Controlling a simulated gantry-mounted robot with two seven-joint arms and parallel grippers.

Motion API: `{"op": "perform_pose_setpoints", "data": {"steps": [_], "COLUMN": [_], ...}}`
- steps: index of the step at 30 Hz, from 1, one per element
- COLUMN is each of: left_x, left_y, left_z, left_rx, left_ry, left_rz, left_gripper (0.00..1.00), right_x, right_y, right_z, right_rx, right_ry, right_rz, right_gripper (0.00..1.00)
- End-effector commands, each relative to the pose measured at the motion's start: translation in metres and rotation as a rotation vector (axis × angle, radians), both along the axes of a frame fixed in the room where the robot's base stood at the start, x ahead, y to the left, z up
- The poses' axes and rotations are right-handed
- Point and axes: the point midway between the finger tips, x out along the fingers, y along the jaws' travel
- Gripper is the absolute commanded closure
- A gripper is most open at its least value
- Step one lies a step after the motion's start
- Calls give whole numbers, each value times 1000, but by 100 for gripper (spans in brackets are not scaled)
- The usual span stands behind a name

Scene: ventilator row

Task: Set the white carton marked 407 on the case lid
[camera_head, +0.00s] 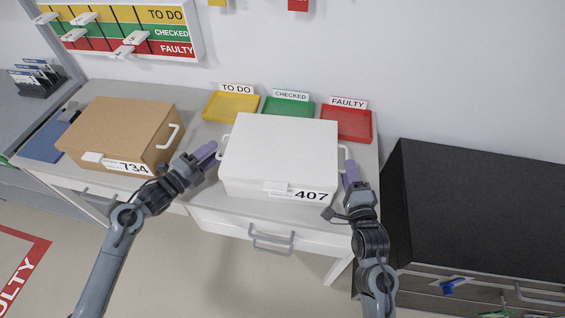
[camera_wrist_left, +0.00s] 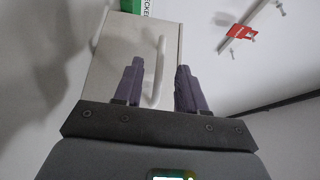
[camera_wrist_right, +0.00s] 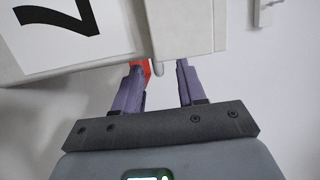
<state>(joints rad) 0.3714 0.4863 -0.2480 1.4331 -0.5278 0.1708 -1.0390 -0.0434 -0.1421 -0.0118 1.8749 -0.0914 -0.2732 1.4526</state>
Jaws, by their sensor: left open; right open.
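The white carton marked 407 (camera_head: 280,150) sits upright on the table, a handle on each short side. My left gripper (camera_head: 208,157) is open at the carton's left side; in the left wrist view its fingers (camera_wrist_left: 158,85) stand either side of the white handle (camera_wrist_left: 161,60), not closed on it. My right gripper (camera_head: 351,173) is open by the right handle; in the right wrist view its fingers (camera_wrist_right: 157,85) are just below the carton's edge (camera_wrist_right: 182,30), the handle's end partly showing between them. The large black case (camera_head: 485,205) stands right of the table, its flat lid bare.
A brown carton marked 734 (camera_head: 120,130) sits at the table's left. Yellow (camera_head: 231,107), green (camera_head: 288,107) and red (camera_head: 347,124) trays lie behind the white carton. A status board (camera_head: 120,28) hangs on the wall. A narrow gap separates table and case.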

Motion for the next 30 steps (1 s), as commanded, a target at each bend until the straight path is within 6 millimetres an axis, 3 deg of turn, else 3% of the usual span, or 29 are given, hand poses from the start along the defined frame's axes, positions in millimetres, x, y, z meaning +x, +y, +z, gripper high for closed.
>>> {"op": "perform_pose_setpoints", "data": {"steps": [9, 23, 30], "left_x": [28, 33, 33], "left_y": [-23, -27, -27], "left_z": [0, 0, 0], "left_rx": [-1, 1, 1], "left_ry": [1, 1, 1], "left_rz": [1, 0, 0], "left_gripper": [60, 60, 95], "right_x": [36, 42, 42], "right_y": [3, 4, 4], "right_z": [0, 0, 0], "right_rx": [-1, 0, 0], "right_ry": [1, 1, 0], "right_rz": [0, 0, 0], "right_gripper": [60, 60, 95]}}
